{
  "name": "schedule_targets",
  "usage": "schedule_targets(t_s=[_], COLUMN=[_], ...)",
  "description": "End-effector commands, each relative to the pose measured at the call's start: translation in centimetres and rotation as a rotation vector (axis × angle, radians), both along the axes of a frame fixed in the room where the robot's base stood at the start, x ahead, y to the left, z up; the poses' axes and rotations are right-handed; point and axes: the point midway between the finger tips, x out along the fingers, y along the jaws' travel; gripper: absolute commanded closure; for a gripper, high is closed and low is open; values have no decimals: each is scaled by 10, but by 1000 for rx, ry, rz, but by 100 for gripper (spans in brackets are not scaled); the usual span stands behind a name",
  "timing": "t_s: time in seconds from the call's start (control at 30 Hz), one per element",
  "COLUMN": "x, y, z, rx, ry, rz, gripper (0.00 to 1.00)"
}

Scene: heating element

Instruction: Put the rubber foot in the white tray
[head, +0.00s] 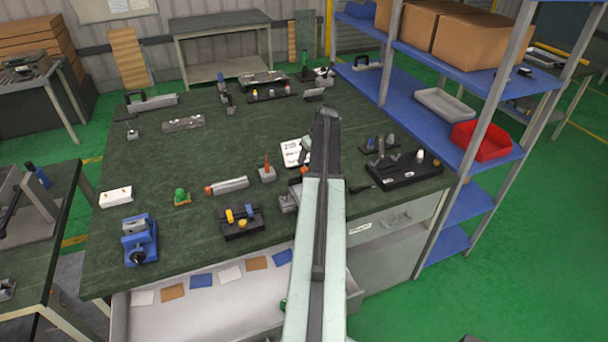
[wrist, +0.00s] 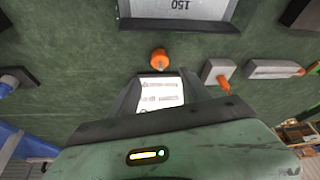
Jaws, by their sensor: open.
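I cannot pick out the rubber foot for certain in either view; the small parts are too small to tell. A pale tray (head: 445,104), the likely white tray, lies on the blue shelf at the right and looks empty. My gripper (wrist: 161,77) is open above the dark green bench. A white note with writing (wrist: 162,95) shows between its fingers, with nothing held. A small orange round piece (wrist: 158,59) lies just beyond the fingertips. In the head view my arm hides part of the bench middle.
A red bin (head: 481,141) sits beside the pale tray. A black board with small parts (head: 405,168) lies at the bench's right. A blue vise (head: 139,241) stands front left. An open drawer (head: 215,305) juts out below. Shelf posts rise at the right.

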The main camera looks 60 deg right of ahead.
Motion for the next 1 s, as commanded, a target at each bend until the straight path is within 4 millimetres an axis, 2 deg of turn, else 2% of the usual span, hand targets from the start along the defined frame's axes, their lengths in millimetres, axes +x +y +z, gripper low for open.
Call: schedule_targets(t_s=[0.23, 0.43, 0.73, 0.97, 1.0], x=[9, 11, 25, 27, 27], y=[-2, -3, -10, -10, -10], z=[-27, -30, -75, -72, -72], rx=[1, 1, 1, 1, 1], ry=[1, 1, 2, 2, 2], rz=[1, 0, -1, -2, -2], gripper=[44, 44, 44, 44, 50])
